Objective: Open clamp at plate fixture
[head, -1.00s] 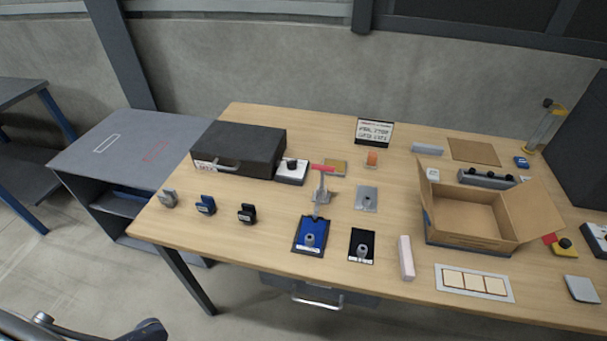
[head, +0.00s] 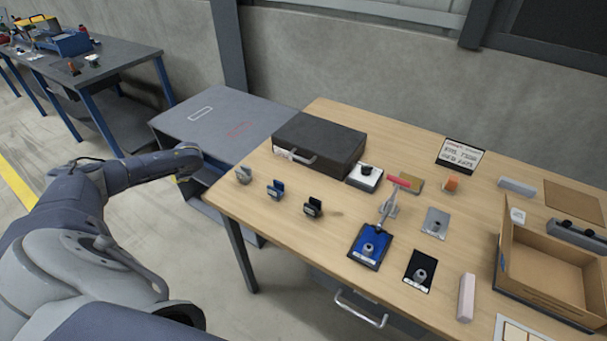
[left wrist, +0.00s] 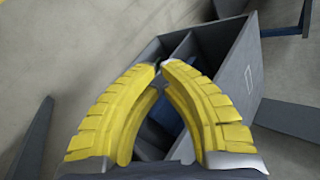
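The clamp (head: 388,208) stands on the wooden table in the head view, grey with a red handle (head: 402,184). Its lower end reaches to the back edge of a blue plate (head: 361,256) that carries a grey round post. I cannot tell whether the clamp presses on anything. My left gripper (left wrist: 160,68) has yellow ribbed fingers that meet at the tips, with nothing visible between them. In the head view it is mostly hidden behind my left wrist, left of the table and well away from the clamp. My right gripper is not in view.
A black case (head: 320,145), a white box with a black knob (head: 364,177) and several small clips (head: 313,207) lie left of the clamp. A black plate (head: 415,280), a metal plate (head: 435,222) and an open carton (head: 545,262) lie to its right. A grey cabinet (head: 225,120) stands beside the table.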

